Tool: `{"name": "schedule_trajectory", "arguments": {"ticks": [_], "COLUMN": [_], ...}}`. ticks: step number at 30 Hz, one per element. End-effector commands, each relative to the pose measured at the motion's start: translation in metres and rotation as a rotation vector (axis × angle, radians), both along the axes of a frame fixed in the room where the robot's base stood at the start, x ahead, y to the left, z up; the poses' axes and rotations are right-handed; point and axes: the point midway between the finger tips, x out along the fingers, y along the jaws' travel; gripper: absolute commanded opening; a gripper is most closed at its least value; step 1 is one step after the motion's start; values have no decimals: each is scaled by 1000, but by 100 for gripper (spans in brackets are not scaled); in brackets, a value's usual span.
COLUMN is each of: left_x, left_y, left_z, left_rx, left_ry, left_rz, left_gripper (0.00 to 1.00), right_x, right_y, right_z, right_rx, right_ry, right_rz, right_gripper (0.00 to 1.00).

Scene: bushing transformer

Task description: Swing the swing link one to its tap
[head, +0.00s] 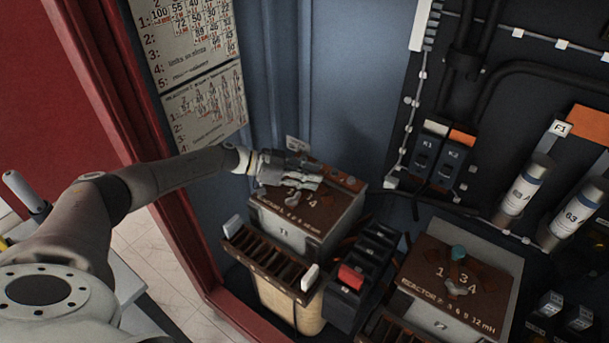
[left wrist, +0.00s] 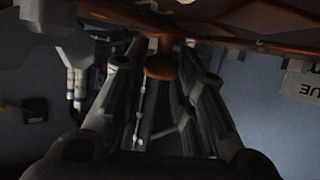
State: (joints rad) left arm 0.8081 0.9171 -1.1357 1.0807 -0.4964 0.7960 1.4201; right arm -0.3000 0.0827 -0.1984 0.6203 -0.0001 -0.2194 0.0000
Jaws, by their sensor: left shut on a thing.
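My left gripper (head: 312,178) reaches over the brown top (head: 325,212) of the left reactor box, covering part of its numbered markings. In the left wrist view its two fingers (left wrist: 162,75) close around a copper-coloured round post or knob (left wrist: 160,66), which hangs from a copper-brown plate (left wrist: 270,22). This looks like the swing link one's handle, but its arm and the tap it points to are hidden by the gripper. My right gripper is not in view.
A slotted brown rack (head: 262,262) with white ends stands in front of the left reactor. Black terminal blocks, one with a red cap (head: 351,277), sit between the reactors. Modules K1 (head: 430,143) and K2, cylinders and cables fill the right. A red cabinet frame (head: 180,225) borders the left.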

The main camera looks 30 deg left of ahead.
Motion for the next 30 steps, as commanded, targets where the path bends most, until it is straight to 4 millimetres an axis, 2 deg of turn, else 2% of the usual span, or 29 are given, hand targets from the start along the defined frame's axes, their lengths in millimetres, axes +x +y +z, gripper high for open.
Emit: {"name": "schedule_trajectory", "arguments": {"ticks": [3,10,27,28,30], "left_x": [1,-1,-2,-2,-3], "left_y": [-5,-13,-15,-15,-15], "left_z": [-3,-2,0,0,0], "left_rx": [0,0,0,0,0], "left_ry": [-3,-3,-2,-2,-2], "left_rz": [-69,-166,-203,-203,-203], "left_gripper": [0,0,0,29,38], "right_x": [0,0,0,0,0], "right_y": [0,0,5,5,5], "right_z": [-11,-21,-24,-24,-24], "right_rx": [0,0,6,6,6], "right_ry": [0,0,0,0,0], "right_rz": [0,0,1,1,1], "right_gripper": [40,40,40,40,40]}}
